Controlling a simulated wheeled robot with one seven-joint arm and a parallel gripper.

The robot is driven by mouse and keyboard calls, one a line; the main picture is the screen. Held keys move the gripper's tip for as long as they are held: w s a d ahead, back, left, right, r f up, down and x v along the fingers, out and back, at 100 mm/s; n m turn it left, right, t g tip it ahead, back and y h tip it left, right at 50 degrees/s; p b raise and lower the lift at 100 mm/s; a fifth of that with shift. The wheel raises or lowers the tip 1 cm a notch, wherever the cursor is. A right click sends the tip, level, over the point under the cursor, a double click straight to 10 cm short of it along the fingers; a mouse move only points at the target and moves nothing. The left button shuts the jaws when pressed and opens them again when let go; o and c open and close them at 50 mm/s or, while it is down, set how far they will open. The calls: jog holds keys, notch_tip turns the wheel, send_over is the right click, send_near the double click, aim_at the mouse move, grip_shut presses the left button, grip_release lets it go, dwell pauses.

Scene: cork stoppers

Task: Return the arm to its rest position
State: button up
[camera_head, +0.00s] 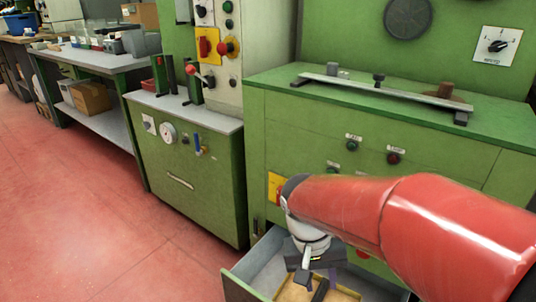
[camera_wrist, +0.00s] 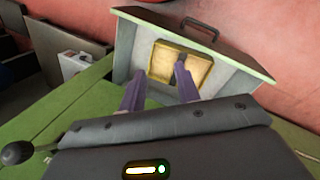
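My red arm (camera_head: 400,215) reaches in from the right in the head view. My gripper (camera_head: 312,284) points down over an open green-sided drawer (camera_head: 240,288). In the wrist view my gripper (camera_wrist: 158,75) has two purple-grey fingers set apart, and nothing shows held between them. Beyond them is the drawer (camera_wrist: 222,75) with a wooden tray (camera_wrist: 198,70) inside. The tray looks divided into two compartments; the right finger covers part of it. I see no cork stoppers clearly.
The drawer belongs to a green machine cabinet (camera_head: 300,130). On its top lie a metal bar (camera_head: 385,88) and a small brown piece (camera_head: 445,90). A smaller green cabinet (camera_head: 185,175) and a workbench (camera_head: 100,60) stand to the left. The red floor (camera_head: 80,200) there is clear.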

jog(key=s+d+r+t+y+p, duration=0.1)
jog(key=s+d+r+t, duration=0.1)
jog(key=r, duration=0.3)
jog(key=s+d+r+t+y+p, duration=0.1)
jog(key=s+d+r+t, duration=0.2)
jog(key=s+r+t, duration=0.1)
jog(key=shift+s+r+n+t+y+p, duration=0.3)
jog(key=shift+r+n+p, duration=0.1)
jog(key=shift+r, duration=0.4)
jog(key=shift+d, duration=0.15)
dwell(0.6)
